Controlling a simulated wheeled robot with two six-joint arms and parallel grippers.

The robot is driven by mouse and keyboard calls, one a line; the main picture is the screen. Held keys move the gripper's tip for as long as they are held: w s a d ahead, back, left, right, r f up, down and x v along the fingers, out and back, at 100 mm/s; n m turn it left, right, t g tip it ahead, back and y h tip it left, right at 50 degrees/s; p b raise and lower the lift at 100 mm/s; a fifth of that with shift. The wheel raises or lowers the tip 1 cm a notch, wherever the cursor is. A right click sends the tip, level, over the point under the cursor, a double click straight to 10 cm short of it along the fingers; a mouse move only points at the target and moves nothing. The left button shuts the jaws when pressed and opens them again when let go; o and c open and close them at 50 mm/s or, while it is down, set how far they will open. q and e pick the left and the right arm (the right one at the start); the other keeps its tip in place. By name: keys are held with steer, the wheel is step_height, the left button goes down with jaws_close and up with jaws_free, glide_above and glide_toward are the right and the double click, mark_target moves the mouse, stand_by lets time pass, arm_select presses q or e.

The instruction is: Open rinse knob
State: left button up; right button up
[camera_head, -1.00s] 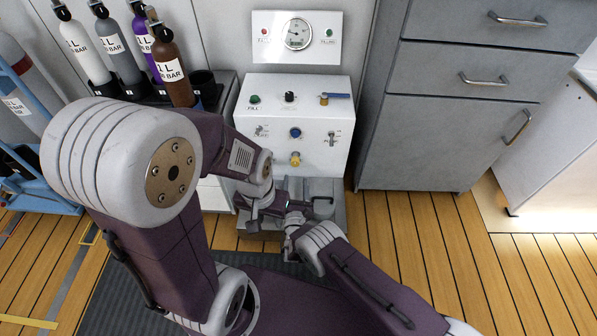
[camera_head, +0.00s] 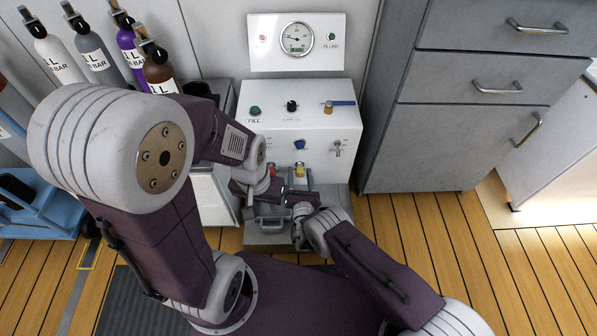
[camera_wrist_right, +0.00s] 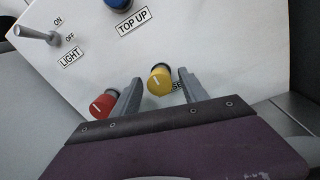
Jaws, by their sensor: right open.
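The rinse knob is the yellow knob (camera_wrist_right: 160,80) low on the white panel; its label is partly hidden, with only "SE" readable. It also shows in the head view (camera_head: 300,169). My right gripper (camera_wrist_right: 159,76) is open, with one finger on each side of the yellow knob; I cannot tell whether either touches it. In the head view my right gripper (camera_head: 296,179) is at the panel's lower front. My left gripper (camera_head: 264,212) is lower, in front of the panel base, and its fingers are hard to make out.
A red knob (camera_wrist_right: 103,104) sits close beside the left finger. A blue TOP UP knob (camera_wrist_right: 120,3) and a LIGHT switch (camera_wrist_right: 36,35) are higher. Grey drawers (camera_head: 468,90) stand right of the panel; bottles (camera_head: 157,70) stand at the back left.

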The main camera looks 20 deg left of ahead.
jaws_close()
steer(key=shift+n, duration=0.3)
